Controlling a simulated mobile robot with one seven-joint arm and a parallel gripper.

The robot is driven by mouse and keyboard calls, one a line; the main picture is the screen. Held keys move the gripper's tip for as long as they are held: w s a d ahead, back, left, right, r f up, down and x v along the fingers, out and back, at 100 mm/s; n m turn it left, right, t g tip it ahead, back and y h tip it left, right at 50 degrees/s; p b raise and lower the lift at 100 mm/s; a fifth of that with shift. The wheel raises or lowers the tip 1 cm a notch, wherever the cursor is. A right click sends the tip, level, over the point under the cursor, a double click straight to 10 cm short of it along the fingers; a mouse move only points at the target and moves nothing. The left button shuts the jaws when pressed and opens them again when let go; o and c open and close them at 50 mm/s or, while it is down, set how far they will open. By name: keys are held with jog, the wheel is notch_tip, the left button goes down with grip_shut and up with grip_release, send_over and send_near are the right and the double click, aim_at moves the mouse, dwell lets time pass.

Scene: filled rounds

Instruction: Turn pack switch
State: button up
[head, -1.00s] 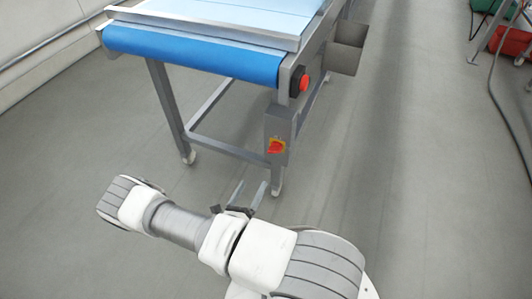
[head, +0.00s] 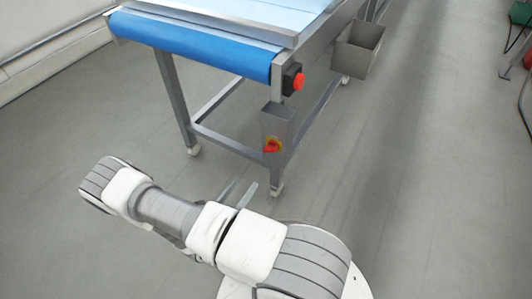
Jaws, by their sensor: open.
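The angle of the knob is too small to tell. My gripper (head: 241,188) is open, its two thin grey fingers apart and pointing up toward the table. It is empty, below and to the left of the switch in the picture, and not touching it. My arm hides the gripper's base.
The conveyor table (head: 235,148) has a blue belt (head: 190,47) and a frame on castors. A red push button (head: 298,82) on a black base sits above the switch. A grey bin (head: 358,50) hangs on the table's right side.

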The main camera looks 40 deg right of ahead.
aim_at(269, 152)
jog(key=b+x, duration=0.3)
jog(key=x, duration=1.4)
jog(key=shift+b, duration=0.35)
jog(key=c, duration=1.4)
